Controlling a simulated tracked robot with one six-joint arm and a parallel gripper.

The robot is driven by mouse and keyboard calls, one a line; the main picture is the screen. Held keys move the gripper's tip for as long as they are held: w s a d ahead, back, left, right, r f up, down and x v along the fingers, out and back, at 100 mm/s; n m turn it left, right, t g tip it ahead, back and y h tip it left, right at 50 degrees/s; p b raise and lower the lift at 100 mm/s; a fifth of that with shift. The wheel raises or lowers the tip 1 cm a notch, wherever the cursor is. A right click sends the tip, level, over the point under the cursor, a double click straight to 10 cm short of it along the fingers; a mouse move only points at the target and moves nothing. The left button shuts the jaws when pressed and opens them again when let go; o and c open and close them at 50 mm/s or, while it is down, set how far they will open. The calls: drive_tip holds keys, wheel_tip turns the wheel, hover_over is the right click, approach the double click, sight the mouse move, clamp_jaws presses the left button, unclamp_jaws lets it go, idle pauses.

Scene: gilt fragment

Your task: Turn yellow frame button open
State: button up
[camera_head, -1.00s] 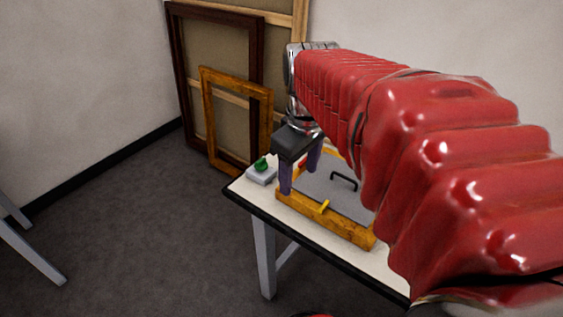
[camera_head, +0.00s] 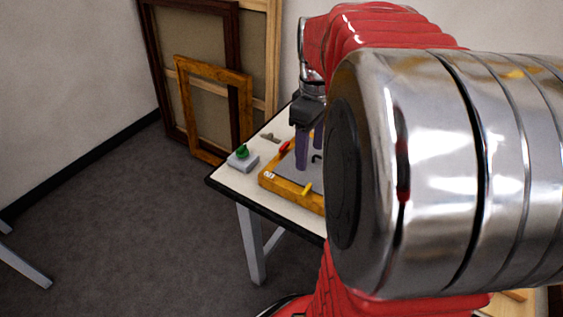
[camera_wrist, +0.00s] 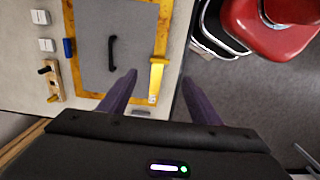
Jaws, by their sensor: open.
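The gilt frame (camera_head: 276,184) lies on the table with a grey backing panel (camera_head: 289,172) and a black handle (camera_wrist: 112,52). The yellow button (camera_head: 308,187) is on the frame's near rail; in the wrist view the button (camera_wrist: 157,78) shows on the right rail, between my fingers. Its exact angle is hard to tell. A red button (camera_head: 284,146) and a blue button (camera_wrist: 68,47) sit on other rails. My gripper (camera_head: 310,158) is open and empty above the frame. In the wrist view its fingertips (camera_wrist: 160,77) flank the yellow button, with gaps. My arm hides the frame's right part.
A grey box with a green knob (camera_head: 242,153) stands at the table's left corner. White blocks (camera_wrist: 40,17) and a wooden piece with pegs (camera_wrist: 52,80) lie beside the frame. A red chair (camera_wrist: 270,30) stands nearby. Large frames (camera_head: 215,110) lean on the wall.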

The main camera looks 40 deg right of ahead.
sight(306, 189)
wheel_tip(306, 189, down, 13)
drive_tip(key=shift+r, duration=0.1)
idle(0.4)
drive_tip(key=c, duration=1)
drive_tip(key=shift+a, duration=0.2)
drive_tip(key=shift+c, duration=0.2)
drive_tip(key=shift+d, duration=0.1)
